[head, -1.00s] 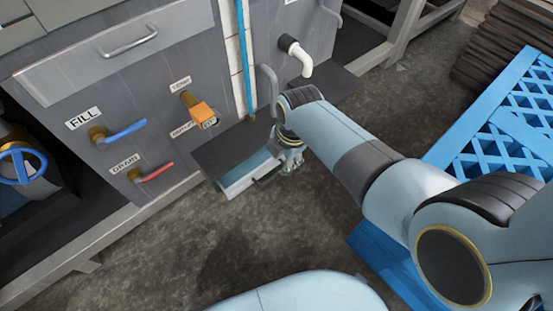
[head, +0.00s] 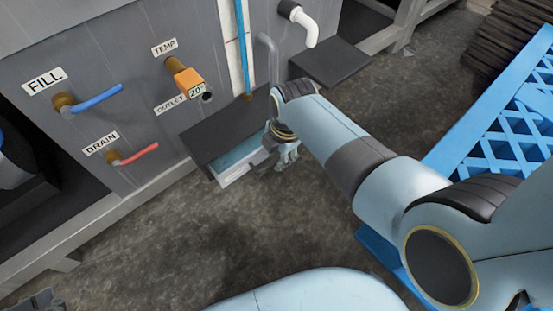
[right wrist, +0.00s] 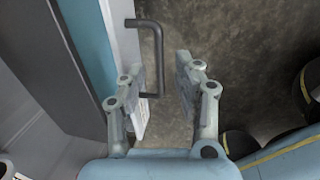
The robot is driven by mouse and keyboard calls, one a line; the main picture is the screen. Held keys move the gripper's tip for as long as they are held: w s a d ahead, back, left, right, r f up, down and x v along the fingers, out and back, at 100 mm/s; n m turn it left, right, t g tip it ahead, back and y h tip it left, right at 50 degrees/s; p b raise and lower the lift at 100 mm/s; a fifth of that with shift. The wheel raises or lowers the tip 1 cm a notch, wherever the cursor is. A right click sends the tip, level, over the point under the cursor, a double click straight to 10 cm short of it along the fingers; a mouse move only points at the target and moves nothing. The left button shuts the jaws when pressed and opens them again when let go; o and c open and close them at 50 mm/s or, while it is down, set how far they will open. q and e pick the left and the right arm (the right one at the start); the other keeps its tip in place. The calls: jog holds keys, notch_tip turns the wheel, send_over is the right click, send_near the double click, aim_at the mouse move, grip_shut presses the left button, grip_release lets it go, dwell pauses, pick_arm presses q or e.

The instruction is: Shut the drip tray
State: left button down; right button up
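The drip tray (head: 240,167) sticks out partway from under a dark shelf (head: 215,140) on the grey cabinet. Its pale front (right wrist: 122,40) and blue inside (right wrist: 88,45) show in the right wrist view. A dark bar handle (right wrist: 158,50) stands out from the front. My right gripper (head: 285,160) is at the tray's front. In the right wrist view its fingers (right wrist: 163,78) are apart, with the handle's bar between them; contact is unclear. A grey part at the head view's bottom left corner looks like my left gripper (head: 38,302), cut off by the edge.
The cabinet has a blue FILL lever (head: 95,98), a red DRAIN lever (head: 135,154) and an orange TEMP part (head: 186,80). A white spout (head: 303,25) is above another dark shelf (head: 330,63). A blue pallet (head: 500,130) lies right. The floor in front is clear.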

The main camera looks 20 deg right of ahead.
jog(key=shift+f+b, duration=0.35)
jog(key=shift+f, duration=0.2)
pick_arm(q)
notch_tip(320, 180, down, 2)
jog(key=shift+w+f+t, duration=0.1)
jog(key=shift+w+t, duration=0.05)
jog(key=shift+t, duration=0.75)
pick_arm(e)
jog(key=shift+w+f, duration=0.1)
jog(key=shift+f, duration=0.05)
grip_shut()
